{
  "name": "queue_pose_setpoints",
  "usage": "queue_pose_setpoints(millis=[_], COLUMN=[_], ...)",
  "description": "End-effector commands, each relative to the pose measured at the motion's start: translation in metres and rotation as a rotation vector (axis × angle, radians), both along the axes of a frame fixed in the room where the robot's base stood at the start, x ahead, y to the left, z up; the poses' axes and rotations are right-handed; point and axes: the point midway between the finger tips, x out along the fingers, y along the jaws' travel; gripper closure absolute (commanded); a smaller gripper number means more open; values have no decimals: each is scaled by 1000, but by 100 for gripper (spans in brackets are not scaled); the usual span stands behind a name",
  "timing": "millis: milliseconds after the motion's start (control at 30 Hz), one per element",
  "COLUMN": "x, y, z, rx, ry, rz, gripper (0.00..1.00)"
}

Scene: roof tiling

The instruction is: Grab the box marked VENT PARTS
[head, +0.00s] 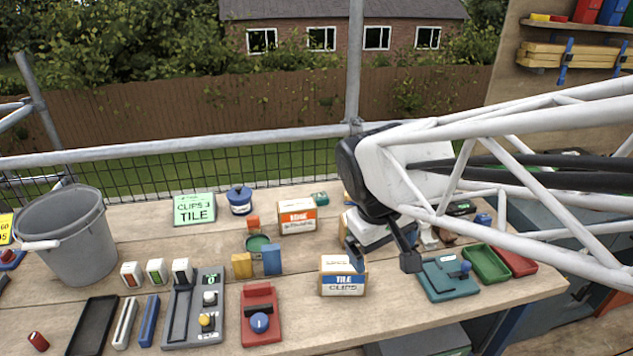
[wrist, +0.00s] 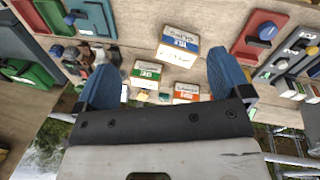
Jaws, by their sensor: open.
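No label that I can read says VENT PARTS. A cardboard box with a green band (wrist: 146,73) lies between my fingers in the wrist view, with its print upside down and too small to read. In the head view it is mostly hidden behind my gripper (head: 383,256). My gripper, also seen in the wrist view (wrist: 164,78), is open and empty above the table. A blue-banded box marked TILE CLIPS (head: 343,276) stands nearer the front; it shows in the wrist view (wrist: 179,46). An orange-banded box, seemingly marked RIDGE (head: 297,216), stands farther back.
A grey bucket (head: 68,240) stands at the left. A green sign (head: 195,209) reads CLIPS 3 TILE. A red device (head: 260,330), a grey device (head: 190,325), a teal device (head: 447,285) and a green tray (head: 486,263) stand around the boxes. Bare wood lies front centre.

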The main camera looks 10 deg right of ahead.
Motion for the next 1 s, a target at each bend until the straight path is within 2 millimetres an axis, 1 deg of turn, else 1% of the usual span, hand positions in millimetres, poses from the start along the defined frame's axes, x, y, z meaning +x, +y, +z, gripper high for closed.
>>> queue_pose_setpoints(millis=[33, 367, 567, 767, 1000], x=[10, 67, 103, 140, 186], y=[-1, -12, -17, -19, -19], z=[-3, -20, -34, -50, -74], rx=[-24, -186, -282, -375, -486], ry=[26, 190, 293, 396, 520], rz=[29, 222, 338, 453, 590], gripper=[4, 4, 4, 4, 4])
